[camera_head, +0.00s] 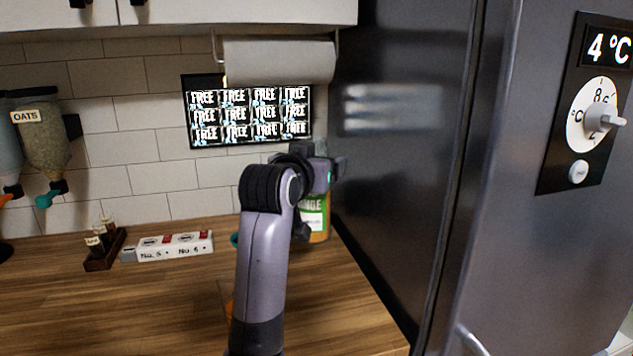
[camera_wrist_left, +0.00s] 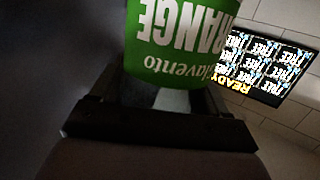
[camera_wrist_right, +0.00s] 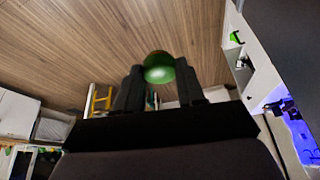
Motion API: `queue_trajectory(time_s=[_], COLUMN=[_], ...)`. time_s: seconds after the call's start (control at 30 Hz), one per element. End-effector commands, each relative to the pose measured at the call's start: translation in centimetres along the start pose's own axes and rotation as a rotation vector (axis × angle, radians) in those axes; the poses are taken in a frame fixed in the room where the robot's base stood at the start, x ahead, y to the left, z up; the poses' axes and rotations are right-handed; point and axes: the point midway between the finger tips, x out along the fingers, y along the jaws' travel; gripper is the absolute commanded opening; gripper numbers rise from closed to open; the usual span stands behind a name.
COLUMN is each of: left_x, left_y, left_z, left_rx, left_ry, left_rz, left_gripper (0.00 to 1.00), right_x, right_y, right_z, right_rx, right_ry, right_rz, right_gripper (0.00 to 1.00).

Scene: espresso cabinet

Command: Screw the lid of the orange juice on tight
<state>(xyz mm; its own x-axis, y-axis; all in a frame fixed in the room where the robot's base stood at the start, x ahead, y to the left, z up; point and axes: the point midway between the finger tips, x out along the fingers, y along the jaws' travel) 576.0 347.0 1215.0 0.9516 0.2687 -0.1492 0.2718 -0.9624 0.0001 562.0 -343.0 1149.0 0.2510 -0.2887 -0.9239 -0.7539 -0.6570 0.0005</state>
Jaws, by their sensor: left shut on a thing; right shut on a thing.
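The orange juice bottle (camera_head: 316,216), with a green and white label, stands upright on the counter beside the fridge, partly hidden by my arm in the head view. My left gripper (camera_head: 318,168) is shut on the bottle's upper part. In the left wrist view the label (camera_wrist_left: 178,50) shows upside down between the fingers. In the right wrist view my right gripper (camera_wrist_right: 158,88) is shut on a rounded green lid (camera_wrist_right: 158,66). No bottle shows under this lid, and the right gripper is outside the head view. The bottle's mouth is hidden.
The dark fridge side (camera_head: 400,150) rises close right of the bottle. A screen (camera_head: 250,112) and a paper towel roll (camera_head: 280,60) are on the wall behind. A labelled white box (camera_head: 175,246) and a small vial rack (camera_head: 104,248) stand left. The front-left wooden counter (camera_head: 120,310) is clear.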

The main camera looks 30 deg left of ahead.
Motion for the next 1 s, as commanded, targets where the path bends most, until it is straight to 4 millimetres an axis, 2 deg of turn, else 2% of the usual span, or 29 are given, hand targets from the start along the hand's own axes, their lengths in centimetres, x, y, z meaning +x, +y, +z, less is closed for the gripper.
queue_trajectory(time_s=[0.13, 0.4, 1.0], left_x=[-0.2, -0.5, -0.6], left_y=[0.0, 0.0, 0.0], left_z=[-1.6, -3.0, -3.6], left_rx=[0.0, 0.001, 0.0], left_ry=[0.007, 0.005, 0.004], left_rz=[0.0, 0.0, 0.0], left_gripper=[0.0, 0.0, 0.0], right_x=[0.0, 0.0, 0.0], right_y=[0.0, 0.0, 0.0], right_z=[0.0, 0.0, 0.0], right_rx=[0.0, 0.0, 0.0], right_ry=[0.0, 0.0, 0.0], right_rz=[0.0, 0.0, 0.0], right_gripper=[0.1, 0.1, 0.1])
